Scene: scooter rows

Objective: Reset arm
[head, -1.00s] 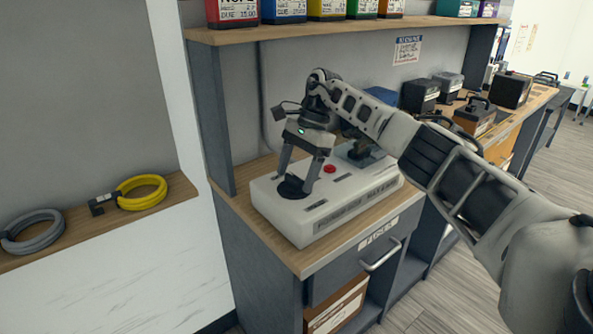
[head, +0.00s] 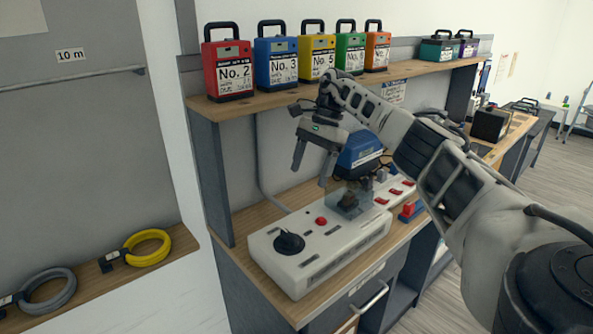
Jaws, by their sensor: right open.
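My right arm reaches in from the right in the head view. Its gripper (head: 309,172) is open and empty, with its fingers pointing down above the back of a white device (head: 318,263) on the workbench. The device has a black round knob (head: 289,242) at its left end and a red button (head: 321,221). The fingers are apart from the knob and do not appear to touch the device. My left gripper is not in view.
Numbered battery packs, including a red one (head: 229,70) and a blue one (head: 277,61), stand on the shelf (head: 330,91) above. Another blue pack (head: 361,153) sits behind the arm. A yellow cable coil (head: 148,248) and a grey one (head: 50,289) lie on the left ledge.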

